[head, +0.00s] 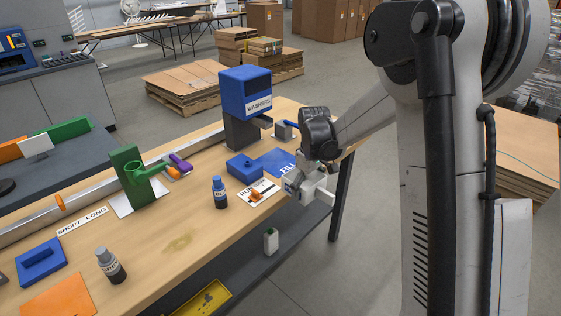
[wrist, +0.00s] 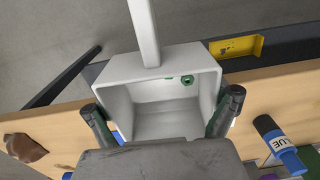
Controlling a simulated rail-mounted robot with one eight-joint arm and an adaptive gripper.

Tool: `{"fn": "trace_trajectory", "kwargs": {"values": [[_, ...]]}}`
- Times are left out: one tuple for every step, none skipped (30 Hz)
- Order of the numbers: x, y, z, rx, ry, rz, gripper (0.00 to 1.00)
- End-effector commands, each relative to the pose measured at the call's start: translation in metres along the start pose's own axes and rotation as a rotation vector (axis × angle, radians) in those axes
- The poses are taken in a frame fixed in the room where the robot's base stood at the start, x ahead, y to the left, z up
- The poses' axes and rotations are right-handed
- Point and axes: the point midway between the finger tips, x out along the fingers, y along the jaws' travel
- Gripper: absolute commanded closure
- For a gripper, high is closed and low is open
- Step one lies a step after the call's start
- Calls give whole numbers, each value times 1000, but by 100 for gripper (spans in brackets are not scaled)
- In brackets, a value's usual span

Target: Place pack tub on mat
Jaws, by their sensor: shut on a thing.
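The white pack tub (wrist: 160,73) fills the middle of the wrist view, with a bar-like handle running from its far wall. A small green ring-shaped piece (wrist: 187,80) shows inside it, near the far wall. My gripper (wrist: 165,118) is shut on the tub, with a dark finger at each side. In the head view, my gripper (head: 300,178) and the tub (head: 313,193) are at the bench's right front edge, the tub partly hidden. A blue mat (head: 278,161) with white lettering lies just left of them, its right part covered by my gripper. A white lettered card (head: 262,189) lies nearer.
A blue lidded block (head: 244,167), a blue-capped bottle (head: 219,193) and the blue WASHERS dispenser (head: 245,92) stand nearby on the wooden bench (head: 190,215). A green stand (head: 135,178) is farther left. A lower shelf (head: 240,272) holds a yellow tray (head: 203,298) and a white bottle (head: 270,241).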

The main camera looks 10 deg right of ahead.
Motion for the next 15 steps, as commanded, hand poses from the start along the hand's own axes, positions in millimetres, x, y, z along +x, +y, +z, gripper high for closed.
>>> {"fn": "trace_trajectory", "kwargs": {"values": [[0, 13, -6, -75, 1, -1, 54], [0, 20, -9, -128, 2, -1, 54], [1, 29, -13, -198, 3, -1, 54], [0, 36, -16, -251, 4, -2, 54], [1, 43, -18, -303, 4, -2, 54], [1, 52, -22, -371, 6, -2, 54], [1, 58, -24, -421, 6, -2, 54], [1, 64, -26, -469, 7, -2, 54], [2, 72, -29, -529, 8, -2, 54], [2, 77, -30, -571, 9, -1, 54], [2, 82, -32, -609, 9, -1, 54], [2, 88, -34, -657, 10, -1, 54], [2, 92, -35, -689, 10, -1, 54], [2, 95, -36, -717, 11, -1, 54], [2, 99, -37, -749, 11, -1, 54]]}}
